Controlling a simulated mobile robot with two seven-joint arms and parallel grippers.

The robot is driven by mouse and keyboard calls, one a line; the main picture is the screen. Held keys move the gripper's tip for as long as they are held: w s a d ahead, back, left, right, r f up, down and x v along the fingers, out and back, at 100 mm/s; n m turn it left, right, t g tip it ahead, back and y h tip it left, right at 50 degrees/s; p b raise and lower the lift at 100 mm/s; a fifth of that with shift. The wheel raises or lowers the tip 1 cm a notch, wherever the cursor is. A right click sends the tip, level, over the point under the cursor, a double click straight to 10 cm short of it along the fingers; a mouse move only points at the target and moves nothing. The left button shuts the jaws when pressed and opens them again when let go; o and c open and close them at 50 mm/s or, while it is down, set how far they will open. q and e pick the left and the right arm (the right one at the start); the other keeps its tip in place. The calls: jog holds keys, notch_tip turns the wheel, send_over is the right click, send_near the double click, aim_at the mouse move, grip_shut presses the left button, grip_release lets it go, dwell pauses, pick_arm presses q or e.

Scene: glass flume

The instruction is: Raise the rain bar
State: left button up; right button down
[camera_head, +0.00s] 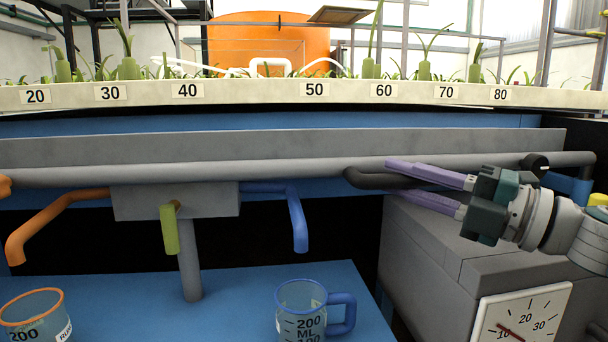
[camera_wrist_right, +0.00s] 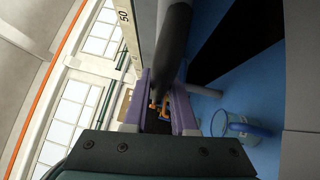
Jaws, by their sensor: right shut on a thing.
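No part is labelled as the rain bar. A long grey pipe (camera_head: 250,170) runs level across the front of the flume and may be it. In the right wrist view a dark bar (camera_wrist_right: 175,35) runs up from between the fingertips (camera_wrist_right: 163,80). My left gripper is not in view.
A grey box (camera_head: 430,235) with a dial gauge (camera_head: 520,318) stands under my right gripper. A blue-handled measuring cup (camera_head: 300,305) and an orange-rimmed cup (camera_head: 35,318) stand on the blue surface (camera_head: 240,300). Orange (camera_head: 50,220), green (camera_head: 170,230) and blue (camera_head: 297,215) spouts hang above.

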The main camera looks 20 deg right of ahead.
notch_tip(320, 180, up, 29)
jog(key=p, duration=2.4)
jog(key=shift+f, duration=0.15)
jog(key=c, duration=0.7)
grip_release()
jog(key=shift+c, duration=0.2)
jog(key=shift+s+f, duration=0.1)
jog(key=b+v, duration=0.1)
jog(key=v, duration=0.9)
